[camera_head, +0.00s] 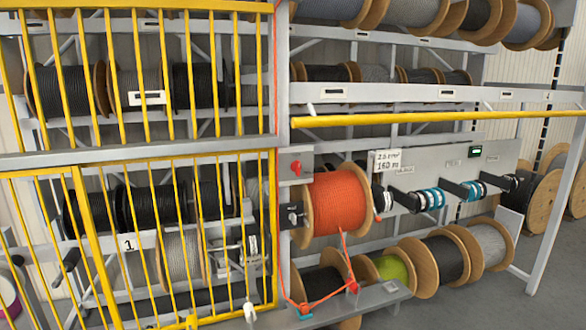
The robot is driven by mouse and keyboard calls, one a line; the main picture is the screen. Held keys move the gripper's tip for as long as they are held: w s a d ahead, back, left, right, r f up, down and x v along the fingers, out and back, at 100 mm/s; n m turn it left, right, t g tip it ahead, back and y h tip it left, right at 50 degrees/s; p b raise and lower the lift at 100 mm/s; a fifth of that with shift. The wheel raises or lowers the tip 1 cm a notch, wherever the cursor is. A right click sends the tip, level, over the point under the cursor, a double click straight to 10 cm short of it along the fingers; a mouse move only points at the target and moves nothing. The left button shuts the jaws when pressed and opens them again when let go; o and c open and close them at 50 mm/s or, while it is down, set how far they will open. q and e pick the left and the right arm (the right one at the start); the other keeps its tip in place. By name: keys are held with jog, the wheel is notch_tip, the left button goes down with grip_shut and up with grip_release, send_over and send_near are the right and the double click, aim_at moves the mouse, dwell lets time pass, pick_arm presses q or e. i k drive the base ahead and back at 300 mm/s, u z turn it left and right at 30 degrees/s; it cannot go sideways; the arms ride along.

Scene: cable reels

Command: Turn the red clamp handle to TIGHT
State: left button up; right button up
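A small red handle (352,288) stands on the grey ledge below the orange cable reel (340,206), where the orange cable comes down. A second red knob (296,167) is on a grey plate at the upper left of that reel. I cannot tell which is the clamp handle, and no TIGHT mark is readable. Orange cable (322,299) runs along the ledge to a small blue part (306,316) at its left. Neither of my grippers is in view.
A yellow barred cage (140,240) covers the reels on the left. A yellow rail (440,118) crosses above the orange reel. Dark pegs (404,199) with small cable coils stick out to its right. Several reels sit low beside the grey ledge (385,294). Open floor (480,300) lies at right.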

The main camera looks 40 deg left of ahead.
aim_at(295, 166)
jog(key=u, duration=0.5)
jog(key=i, duration=0.6)
jog(key=u, duration=0.7)
